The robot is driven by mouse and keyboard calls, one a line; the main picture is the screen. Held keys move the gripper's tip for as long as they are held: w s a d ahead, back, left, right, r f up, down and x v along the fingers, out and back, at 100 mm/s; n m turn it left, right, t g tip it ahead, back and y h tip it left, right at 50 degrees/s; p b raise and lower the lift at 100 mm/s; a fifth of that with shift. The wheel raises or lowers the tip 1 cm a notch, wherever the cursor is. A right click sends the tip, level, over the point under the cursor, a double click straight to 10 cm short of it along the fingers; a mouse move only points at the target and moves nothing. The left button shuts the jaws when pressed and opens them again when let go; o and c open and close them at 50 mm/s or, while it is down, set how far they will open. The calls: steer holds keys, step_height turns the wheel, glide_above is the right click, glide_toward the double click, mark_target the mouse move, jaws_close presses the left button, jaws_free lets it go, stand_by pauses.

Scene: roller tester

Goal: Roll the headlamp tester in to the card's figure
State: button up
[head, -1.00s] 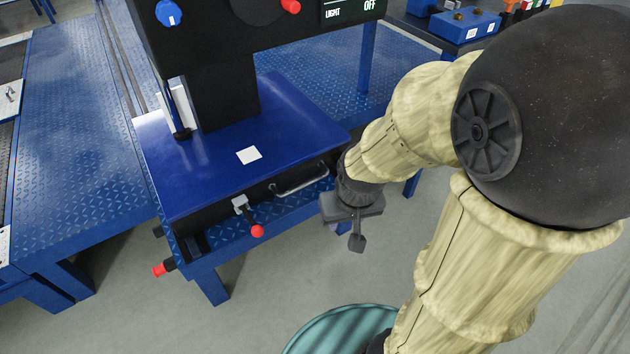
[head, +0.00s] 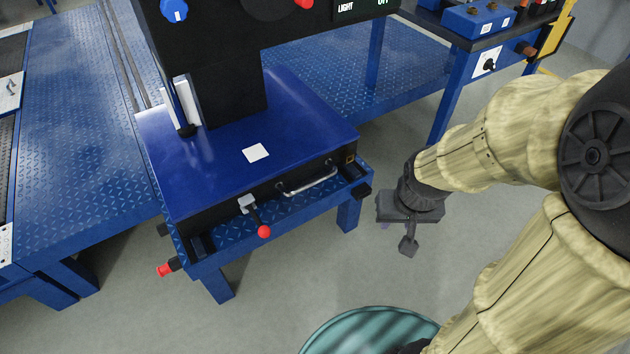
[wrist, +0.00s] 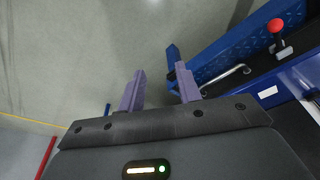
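The headlamp tester has a blue base (head: 300,125), a black column (head: 236,95) and a dark head with a partly cut-off LIGHT display (head: 362,8). A silver bar handle (head: 310,182) is on its front face, and shows in the wrist view (wrist: 226,80). A red-knobbed lever (head: 263,231) sits left of the handle, and its knob shows in the wrist view (wrist: 276,26). A small blank-looking white card (head: 256,153) lies on the base top; no figure is readable. My gripper (head: 408,246) is right of the tester, apart from it. In the wrist view its fingers (wrist: 160,88) are apart and empty.
Blue patterned platforms (head: 80,120) stand left and behind. A blue bench (head: 455,85) with a control box (head: 478,18) is at the back right.

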steer(key=w+a+f+m+t+y+b, duration=0.15)
steer(key=w+f+t+b, duration=0.45)
steer(key=w+f, duration=0.8)
steer(key=s+a+f+m+t+y+b, duration=0.1)
steer(key=a+f+m+t+y+b, duration=0.6)
steer(key=f+m+t+y+b, duration=0.1)
step_height(320, 180, down, 3)
steer(key=shift+r+m+y+b, duration=0.2)
steer(key=shift+m+y+b, duration=0.65)
steer(key=shift+b, duration=0.25)
steer(key=shift+a, duration=0.15)
